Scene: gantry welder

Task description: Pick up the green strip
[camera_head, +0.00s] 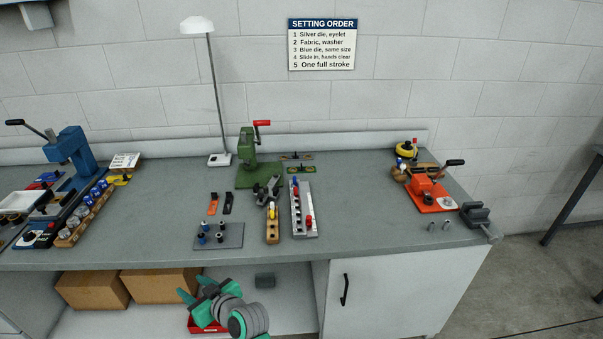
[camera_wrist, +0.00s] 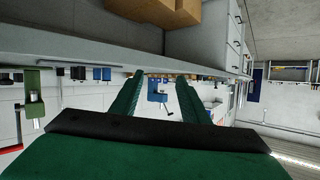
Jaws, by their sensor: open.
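A thin green strip (camera_head: 302,169) lies flat at the back of the grey workbench, just right of the green press. Small dark and coloured details show on it, too small to make out. My gripper (camera_head: 193,286) is in front of the bench, below the worktop's front edge and well away from the strip. In the wrist view, its two green fingers (camera_wrist: 160,77) are spread with nothing between them. I cannot make out the strip in the wrist view.
The green press (camera_head: 247,165) stands left of the strip, and a grey rack (camera_head: 304,222) with several pegs lies in front. A dark strip (camera_head: 296,156) lies behind. An orange press (camera_head: 430,190) stands right; bare worktop (camera_head: 355,200) lies between. The bench edge (camera_head: 150,262) separates my gripper from the worktop.

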